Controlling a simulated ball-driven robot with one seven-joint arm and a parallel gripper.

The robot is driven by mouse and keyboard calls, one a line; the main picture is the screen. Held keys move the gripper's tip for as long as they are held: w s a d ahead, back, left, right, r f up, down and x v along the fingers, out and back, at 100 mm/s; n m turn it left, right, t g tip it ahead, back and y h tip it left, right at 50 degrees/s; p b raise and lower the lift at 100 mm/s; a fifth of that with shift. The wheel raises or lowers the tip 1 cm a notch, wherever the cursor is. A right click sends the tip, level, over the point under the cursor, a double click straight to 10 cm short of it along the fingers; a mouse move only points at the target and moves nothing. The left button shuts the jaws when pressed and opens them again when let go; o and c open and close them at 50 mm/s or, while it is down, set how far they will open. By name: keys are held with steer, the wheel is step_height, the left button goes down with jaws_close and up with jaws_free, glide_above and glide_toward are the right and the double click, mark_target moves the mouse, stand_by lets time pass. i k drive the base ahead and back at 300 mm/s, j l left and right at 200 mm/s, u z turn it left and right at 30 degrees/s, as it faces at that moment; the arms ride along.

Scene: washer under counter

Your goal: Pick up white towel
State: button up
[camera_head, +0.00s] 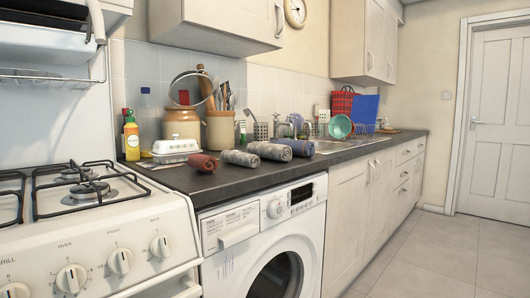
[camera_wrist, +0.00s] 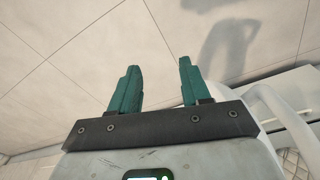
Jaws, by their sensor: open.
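Several rolled towels lie on the dark counter in the head view. One is red-brown (camera_head: 203,162), one light grey (camera_head: 241,158), one darker blue-grey (camera_head: 270,151), and one bluish (camera_head: 298,147) at the right. None looks plainly white; the light grey roll is the palest. My gripper (camera_wrist: 158,66) shows only in the wrist view, with two teal fingers spread apart and nothing between them. No towel shows in the wrist view, so the gripper is away from the rolls.
The counter (camera_head: 240,179) stands above a white washer (camera_head: 265,250), with a gas stove (camera_head: 85,230) at left. Behind the rolls are a white butter dish (camera_head: 175,147), a brown jar (camera_head: 182,122) and a utensil crock (camera_head: 219,130). Open tiled floor (camera_head: 440,255) lies at right.

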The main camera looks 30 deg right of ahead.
mark_target(282, 153)
steer(key=i+l+u, duration=0.1)
steer(key=l, duration=0.3)
steer(key=i+l+u, duration=0.1)
steer(key=i+l, duration=0.25)
steer(key=i+l+u, duration=0.1)
steer(key=l, duration=0.35)
steer(key=i, duration=0.05)
